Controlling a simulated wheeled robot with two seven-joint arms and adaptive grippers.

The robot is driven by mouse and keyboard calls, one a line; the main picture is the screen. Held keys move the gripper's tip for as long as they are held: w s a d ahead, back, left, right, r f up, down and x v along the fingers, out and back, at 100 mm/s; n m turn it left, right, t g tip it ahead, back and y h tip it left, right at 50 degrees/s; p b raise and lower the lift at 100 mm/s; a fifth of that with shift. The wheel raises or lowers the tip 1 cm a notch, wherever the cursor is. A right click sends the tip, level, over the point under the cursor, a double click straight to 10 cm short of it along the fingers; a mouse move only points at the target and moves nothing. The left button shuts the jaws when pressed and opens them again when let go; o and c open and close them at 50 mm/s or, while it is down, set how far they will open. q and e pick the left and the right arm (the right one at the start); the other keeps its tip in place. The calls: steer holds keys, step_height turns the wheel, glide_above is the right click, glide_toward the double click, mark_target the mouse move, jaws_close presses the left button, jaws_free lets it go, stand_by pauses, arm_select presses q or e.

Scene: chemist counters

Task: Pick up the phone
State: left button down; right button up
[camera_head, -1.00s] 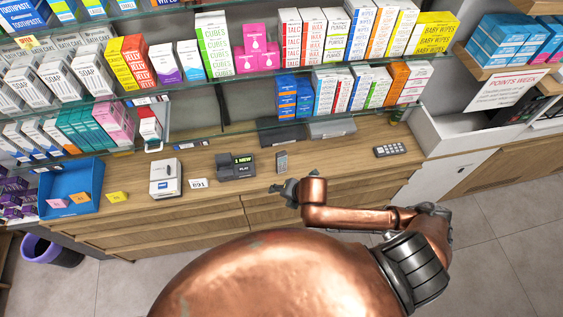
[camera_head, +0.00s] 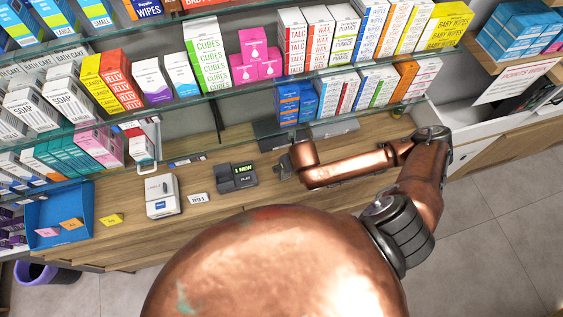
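The phone, a slim grey handset in the earlier frame, is now hidden behind my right gripper. My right gripper (camera_head: 284,166) is at the end of a copper arm that comes in from the right. It is over the wooden counter (camera_head: 228,213), at the place where the phone was. Its dark fingers are small and partly covered by the wrist, so I cannot tell whether they are open, shut or touching the phone. A black answering machine (camera_head: 238,178) with a lit green display stands just left of the gripper. My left gripper is not in view.
A white device (camera_head: 162,195), a small number card (camera_head: 199,199) and a blue tray (camera_head: 62,215) stand on the counter to the left. Glass shelves (camera_head: 215,93) full of boxes hang above and behind my gripper.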

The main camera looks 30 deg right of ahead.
steer(key=x, duration=0.2)
steer(key=p+x, duration=0.1)
steer(key=x, duration=0.3)
steer(key=shift+s+d+f+p, duration=0.1)
steer(key=shift+s+f+p, duration=0.15)
steer(key=shift+f, duration=0.4)
steer(key=c, duration=1.2)
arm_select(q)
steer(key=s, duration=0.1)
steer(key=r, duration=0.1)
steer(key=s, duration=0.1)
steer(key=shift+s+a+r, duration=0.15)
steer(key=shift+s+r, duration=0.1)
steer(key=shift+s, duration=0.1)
arm_select(e)
steer(key=shift+c, duration=0.6)
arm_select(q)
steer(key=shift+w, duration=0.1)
arm_select(e)
steer(key=shift+w, duration=0.1)
